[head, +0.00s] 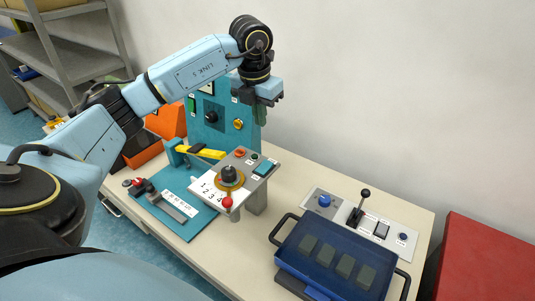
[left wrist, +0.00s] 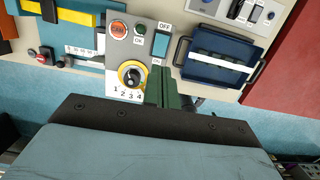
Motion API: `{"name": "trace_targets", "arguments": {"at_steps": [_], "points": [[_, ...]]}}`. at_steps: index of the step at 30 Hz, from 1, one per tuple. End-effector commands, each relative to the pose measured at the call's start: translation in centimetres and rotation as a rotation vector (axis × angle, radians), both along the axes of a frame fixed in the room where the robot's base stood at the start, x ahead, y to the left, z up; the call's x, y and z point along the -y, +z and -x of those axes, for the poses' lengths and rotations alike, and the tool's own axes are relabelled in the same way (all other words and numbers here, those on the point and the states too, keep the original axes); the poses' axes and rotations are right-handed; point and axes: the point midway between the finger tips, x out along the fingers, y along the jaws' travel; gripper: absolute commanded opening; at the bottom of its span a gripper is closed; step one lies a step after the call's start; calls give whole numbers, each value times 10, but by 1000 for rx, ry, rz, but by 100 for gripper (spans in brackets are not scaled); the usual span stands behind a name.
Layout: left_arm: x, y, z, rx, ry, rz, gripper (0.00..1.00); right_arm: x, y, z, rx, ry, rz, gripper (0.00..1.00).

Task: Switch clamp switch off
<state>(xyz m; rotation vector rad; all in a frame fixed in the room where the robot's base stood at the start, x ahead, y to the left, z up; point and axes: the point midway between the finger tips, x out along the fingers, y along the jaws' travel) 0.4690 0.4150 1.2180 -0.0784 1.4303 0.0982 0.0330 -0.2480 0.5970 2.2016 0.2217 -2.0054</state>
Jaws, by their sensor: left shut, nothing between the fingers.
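A grey control panel (head: 236,180) stands on the table and carries a teal rocker switch (head: 265,167). In the left wrist view the rocker (left wrist: 160,44) has an OFF label above it and a smaller label at its lower end. Which end is pressed I cannot tell. My left gripper (head: 262,118) is shut and empty, pointing down above and behind the panel in the head view. My right gripper is not in view.
The panel also has a dial (left wrist: 131,74), a red button (left wrist: 118,30) and a green button (left wrist: 140,28). A teal upright board (head: 212,137) stands behind. A blue lidded box (head: 335,255) and a lever panel (head: 380,228) are at right. A red block (head: 490,260) stands beyond the table.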

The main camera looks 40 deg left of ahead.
Motion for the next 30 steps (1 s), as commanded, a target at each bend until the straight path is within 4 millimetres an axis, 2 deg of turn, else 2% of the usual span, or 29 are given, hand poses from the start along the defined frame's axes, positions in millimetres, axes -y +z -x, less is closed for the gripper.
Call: {"name": "trace_targets", "arguments": {"at_steps": [7,11,14,24,30], "points": [[1,-1,0,0,-2,3,0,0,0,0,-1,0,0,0],[1,-9,-1,-2,-3,5,0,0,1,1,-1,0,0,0],[1,-23,-3,-4,-3,4,0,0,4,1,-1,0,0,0],[1,-94,-12,-4,-4,6,0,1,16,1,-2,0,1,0],[0,-124,-17,-1,-4,6,0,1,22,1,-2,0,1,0]]}}
